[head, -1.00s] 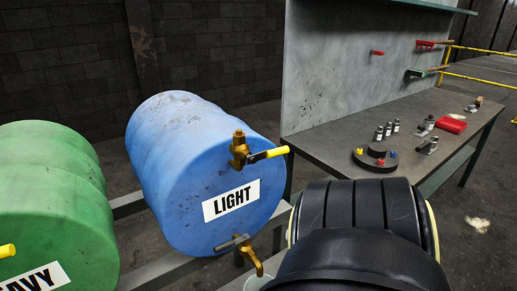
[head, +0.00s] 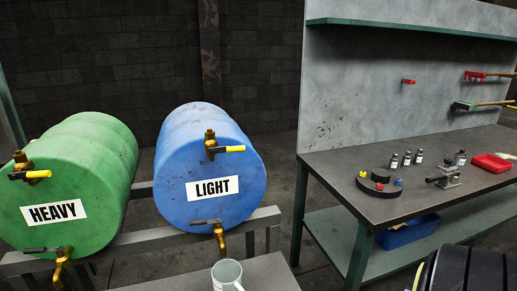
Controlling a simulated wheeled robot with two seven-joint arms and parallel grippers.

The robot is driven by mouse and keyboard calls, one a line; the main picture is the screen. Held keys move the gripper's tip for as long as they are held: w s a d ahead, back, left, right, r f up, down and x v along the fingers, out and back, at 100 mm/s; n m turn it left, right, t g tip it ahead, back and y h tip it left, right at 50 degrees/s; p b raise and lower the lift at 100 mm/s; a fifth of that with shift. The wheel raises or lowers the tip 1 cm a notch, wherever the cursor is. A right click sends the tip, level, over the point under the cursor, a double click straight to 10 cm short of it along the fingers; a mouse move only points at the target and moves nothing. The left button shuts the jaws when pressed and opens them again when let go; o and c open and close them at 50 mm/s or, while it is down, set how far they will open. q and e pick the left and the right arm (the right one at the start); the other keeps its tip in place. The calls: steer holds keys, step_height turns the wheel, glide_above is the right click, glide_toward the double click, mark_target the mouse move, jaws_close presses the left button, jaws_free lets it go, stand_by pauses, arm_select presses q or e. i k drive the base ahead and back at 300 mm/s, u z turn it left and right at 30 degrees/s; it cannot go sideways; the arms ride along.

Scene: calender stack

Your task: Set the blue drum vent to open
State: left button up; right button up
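The blue drum (head: 175,150), labelled LIGHT, lies on its side on a rack left of centre, its round end facing me. Its brass vent (head: 210,144) sits near the top of that end, with a yellow handle (head: 234,149) pointing right, about level. A brass tap (head: 220,238) with a grey lever is at the bottom of the same end. Neither of my grippers is in view, and nothing touches the vent.
A green drum (head: 112,160), labelled HEAVY, with its own yellow-handled vent (head: 36,174), lies to the left. A grey mug (head: 227,276) stands below the blue drum's tap. A workbench (head: 325,168) with bottles and tools stands at the right. A black rounded shape (head: 465,272) fills the bottom right corner.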

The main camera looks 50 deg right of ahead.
mark_target(227, 149)
steer(key=z, duration=1)
steer(key=i, duration=0.25)
steer(key=z, duration=0.05)
